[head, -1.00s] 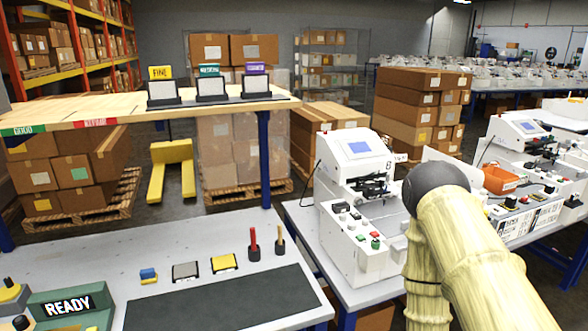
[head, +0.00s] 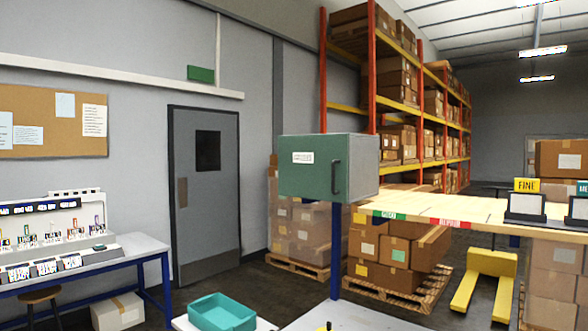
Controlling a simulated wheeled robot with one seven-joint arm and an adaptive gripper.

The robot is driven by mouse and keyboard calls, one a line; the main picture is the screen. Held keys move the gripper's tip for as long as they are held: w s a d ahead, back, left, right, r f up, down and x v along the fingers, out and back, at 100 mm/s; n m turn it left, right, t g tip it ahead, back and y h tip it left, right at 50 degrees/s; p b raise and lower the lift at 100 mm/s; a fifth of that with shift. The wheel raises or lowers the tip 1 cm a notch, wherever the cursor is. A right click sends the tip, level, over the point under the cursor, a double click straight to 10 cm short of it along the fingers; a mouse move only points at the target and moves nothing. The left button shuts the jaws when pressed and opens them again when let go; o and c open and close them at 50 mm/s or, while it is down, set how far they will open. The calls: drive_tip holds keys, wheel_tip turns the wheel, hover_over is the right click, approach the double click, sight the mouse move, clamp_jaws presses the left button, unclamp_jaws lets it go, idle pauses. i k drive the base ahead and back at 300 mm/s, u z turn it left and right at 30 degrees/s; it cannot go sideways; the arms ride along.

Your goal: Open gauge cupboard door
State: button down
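The gauge cupboard is most likely the green and grey box (head: 362,168) in the middle of the head view, at the left end of the wooden shelf; the writing on its label is too small to read. Its green door (head: 312,181) faces me and looks shut. The door has a white label (head: 303,157) at upper left and a dark vertical handle (head: 336,177) near its right edge. My gripper and arm are out of the picture.
The wooden shelf (head: 460,206) runs right from the cupboard on a blue post (head: 335,250). A teal tray (head: 221,312) sits low in front. A grey table (head: 140,248) with equipment stands at left. A grey room door (head: 205,190) is behind.

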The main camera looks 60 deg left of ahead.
sight(314, 167)
drive_tip(key=u, duration=3.4)
drive_tip(key=k, duration=0.8)
drive_tip(key=z, duration=1.1)
drive_tip(key=i, duration=0.4)
drive_tip(key=z, duration=0.1)
